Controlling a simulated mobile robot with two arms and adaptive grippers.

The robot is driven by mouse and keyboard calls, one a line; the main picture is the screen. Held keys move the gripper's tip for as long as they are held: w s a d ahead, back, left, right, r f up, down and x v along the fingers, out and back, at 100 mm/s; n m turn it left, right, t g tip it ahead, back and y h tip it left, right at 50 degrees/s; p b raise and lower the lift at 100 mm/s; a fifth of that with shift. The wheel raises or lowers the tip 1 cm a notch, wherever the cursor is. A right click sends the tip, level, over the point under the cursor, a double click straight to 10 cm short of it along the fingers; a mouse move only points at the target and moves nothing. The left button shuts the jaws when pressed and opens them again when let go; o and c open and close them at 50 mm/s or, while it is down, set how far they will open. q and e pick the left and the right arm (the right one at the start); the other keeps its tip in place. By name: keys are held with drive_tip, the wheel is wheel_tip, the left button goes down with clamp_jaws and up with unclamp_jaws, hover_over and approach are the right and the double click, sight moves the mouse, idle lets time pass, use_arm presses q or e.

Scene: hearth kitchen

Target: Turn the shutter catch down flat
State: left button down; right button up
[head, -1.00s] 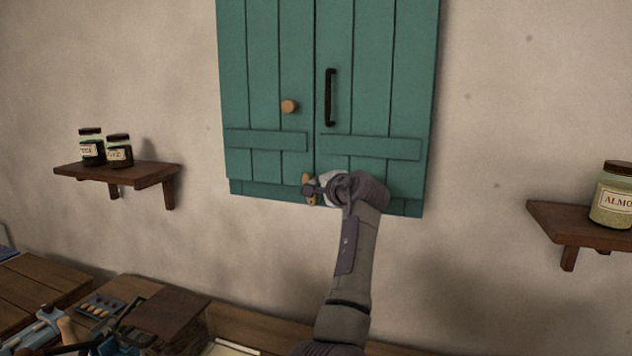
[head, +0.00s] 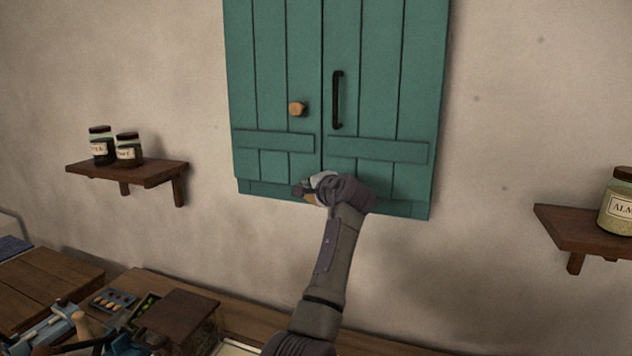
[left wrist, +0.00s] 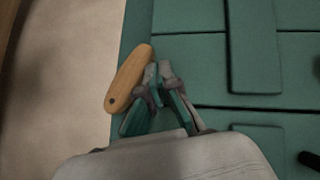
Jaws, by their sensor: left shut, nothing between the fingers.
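The teal shutter (head: 385,178) hangs on the wall with its two leaves closed. The wooden catch (head: 310,199) sits at its lower edge by the seam, mostly hidden behind my left gripper (head: 303,190) in the head view. In the left wrist view the whole catch (left wrist: 130,78) shows, with a dark dot near one end. It lies slanted, neither upright nor flat, leaning to the left as the head view sees it. My left gripper (left wrist: 163,68) is shut and empty, its fingertips right beside the catch; whether they touch it I cannot tell. My right gripper is not in view.
The shutter carries a round wooden knob (head: 297,109) and a black handle (head: 338,100). Small shelves with jars stand out at left (head: 130,172) and right (head: 580,232). A cluttered wooden counter (head: 240,318) runs below. The wall around the shutter is clear.

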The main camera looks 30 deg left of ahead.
use_arm(q)
drive_tip(key=shift+s+a+f+n+h+p, duration=0.15)
drive_tip(key=shift+a+f+n+h+p, duration=0.15)
drive_tip(key=shift+a, duration=0.2)
drive_tip(key=shift+s+a+f+n+h+p, duration=0.1)
drive_tip(key=shift+a+f+h+p, duration=0.1)
drive_tip(key=shift+a+f+p, duration=0.25)
drive_tip(key=shift+a, duration=0.1)
drive_tip(key=shift+r, duration=0.1)
